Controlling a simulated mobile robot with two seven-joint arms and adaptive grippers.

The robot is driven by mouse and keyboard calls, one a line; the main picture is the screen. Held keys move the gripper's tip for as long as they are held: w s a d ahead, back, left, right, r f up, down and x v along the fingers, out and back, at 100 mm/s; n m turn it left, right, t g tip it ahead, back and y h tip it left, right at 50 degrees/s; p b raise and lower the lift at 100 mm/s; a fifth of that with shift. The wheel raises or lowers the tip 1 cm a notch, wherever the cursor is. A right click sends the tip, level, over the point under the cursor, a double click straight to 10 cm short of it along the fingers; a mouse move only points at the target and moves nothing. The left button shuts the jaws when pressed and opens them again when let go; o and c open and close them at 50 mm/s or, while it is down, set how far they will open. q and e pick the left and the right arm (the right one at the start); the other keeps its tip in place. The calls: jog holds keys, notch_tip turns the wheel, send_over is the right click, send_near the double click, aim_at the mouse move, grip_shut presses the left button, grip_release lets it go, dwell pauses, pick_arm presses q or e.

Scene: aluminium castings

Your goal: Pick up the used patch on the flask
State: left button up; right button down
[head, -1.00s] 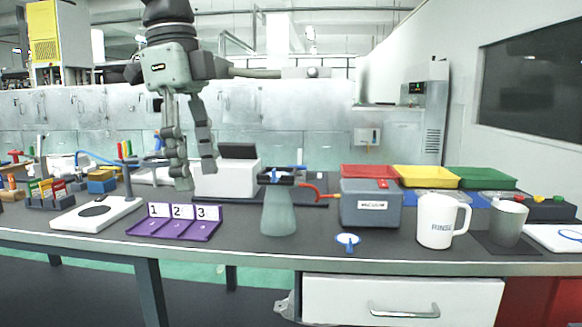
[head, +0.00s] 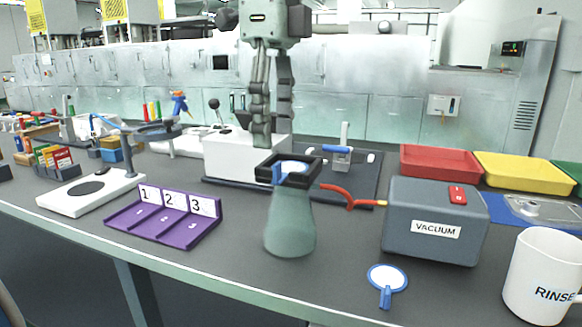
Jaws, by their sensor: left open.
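The flask (head: 290,232) is a grey-green conical vessel standing upright on the dark bench, near the middle of the head view. A black square holder (head: 267,179) sits on its mouth. The used patch (head: 291,166) lies in the holder as a pale disc with blue parts; its finer details are too small to tell. My left gripper (head: 273,137) hangs fingers down above and behind the holder in the picture, open and empty. Its fingertips appear apart from the patch. My right gripper is not in view.
A grey vacuum box (head: 436,205) with a red hose (head: 345,197) stands right of the flask. A blue-rimmed white disc (head: 387,277) lies in front. A purple numbered rack (head: 165,228) is left, a white mug (head: 540,270) right. A white box (head: 232,158) stands behind.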

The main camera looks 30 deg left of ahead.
aim_at(286, 164)
pick_arm(q)
jog(key=f, duration=0.5)
jog(key=shift+d+f, duration=0.2)
jog(key=shift+d, duration=0.15)
grip_shut()
